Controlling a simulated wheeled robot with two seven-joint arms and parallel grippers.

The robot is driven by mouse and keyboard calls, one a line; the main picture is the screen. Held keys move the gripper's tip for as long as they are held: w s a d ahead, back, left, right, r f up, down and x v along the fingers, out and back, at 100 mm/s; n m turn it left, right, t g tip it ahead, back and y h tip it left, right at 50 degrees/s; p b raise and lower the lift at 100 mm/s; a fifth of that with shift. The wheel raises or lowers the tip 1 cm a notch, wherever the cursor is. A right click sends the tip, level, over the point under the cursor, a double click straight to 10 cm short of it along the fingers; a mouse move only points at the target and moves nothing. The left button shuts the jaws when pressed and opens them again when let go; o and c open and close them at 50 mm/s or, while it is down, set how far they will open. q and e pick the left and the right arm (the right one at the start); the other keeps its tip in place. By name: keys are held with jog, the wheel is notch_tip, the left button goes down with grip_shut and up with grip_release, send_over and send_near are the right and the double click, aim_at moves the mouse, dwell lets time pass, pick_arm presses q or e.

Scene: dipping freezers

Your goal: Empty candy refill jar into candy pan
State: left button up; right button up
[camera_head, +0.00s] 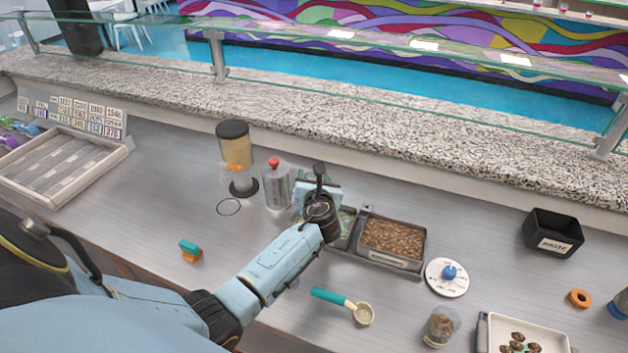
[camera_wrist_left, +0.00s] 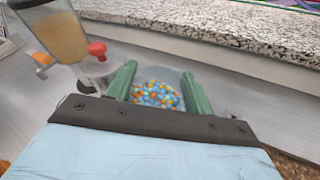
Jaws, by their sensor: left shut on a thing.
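My left gripper (camera_head: 314,188) is over the left end of the pans on the counter. In the left wrist view its green fingers (camera_wrist_left: 159,78) are shut on the clear candy refill jar (camera_wrist_left: 158,91), with orange, blue and white candies showing inside. In the head view the jar is mostly hidden behind the gripper. The candy pan (camera_head: 347,222) is largely covered by my arm; only a strip of coloured candy shows. My right gripper is out of view.
A pan of brown pieces (camera_head: 393,239) adjoins the candy pan. A red-topped clear container (camera_head: 277,187) and a dispenser (camera_head: 236,155) stand left of the gripper. A scoop (camera_head: 341,304), dial (camera_head: 447,277) and glass jar (camera_head: 440,326) are nearer. A stone ledge runs behind.

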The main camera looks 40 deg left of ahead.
pick_arm(q)
jog(key=shift+f+m+y+b, duration=0.3)
jog(key=shift+b, duration=0.35)
jog(key=m+b, duration=0.1)
jog(key=b, duration=0.1)
jog(key=shift+f+t+y+b, duration=0.25)
jog(key=shift+t+y+b, duration=0.05)
jog(key=shift+y+b, duration=0.1)
jog(key=m+b, duration=0.1)
jog(key=f+m+t+y, duration=0.1)
jog(key=m, duration=0.1)
jog(key=shift+w+d+b, duration=0.15)
jog(key=shift+d+b, duration=0.2)
jog(key=shift+b, duration=0.05)
jog(key=m, duration=0.1)
jog(key=m+t+b, duration=0.1)
jog(key=m+y, duration=0.1)
jog(key=shift+d+f, duration=0.3)
jog(key=shift+d, duration=0.05)
jog(key=shift+r+m+t, duration=0.4)
jog(key=shift+m+t, duration=0.2)
jog(key=shift+m, duration=0.3)
